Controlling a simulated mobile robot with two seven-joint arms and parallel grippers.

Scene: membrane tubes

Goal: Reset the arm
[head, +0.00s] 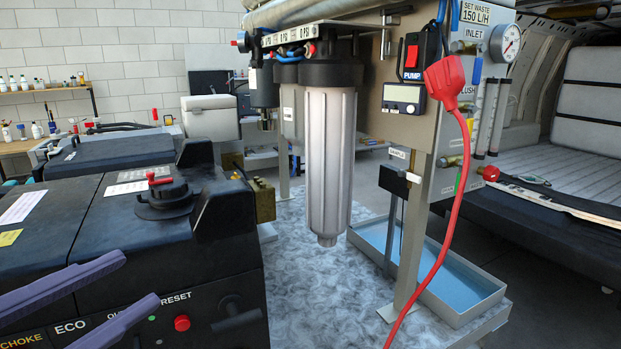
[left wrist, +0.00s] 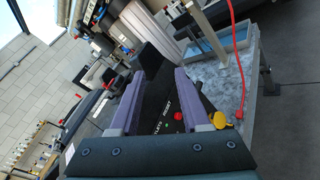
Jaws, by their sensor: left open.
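My left gripper (head: 142,276) reaches in at the lower left of the head view, with two purple-grey fingers spread apart and nothing between them. It is in front of the black generator (head: 130,232), near its panel marked ECO and RESET. A red button (head: 181,323) on that panel lies to the right of the fingertips. In the left wrist view the open fingers (left wrist: 160,74) point at the generator, and the red button (left wrist: 178,116) shows between them. Whether the fingers touch the generator cannot be told. My right gripper is in neither view.
A blue-bottomed tray (head: 465,318) lies below. A bench with bottles (head: 35,130) is at the back left.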

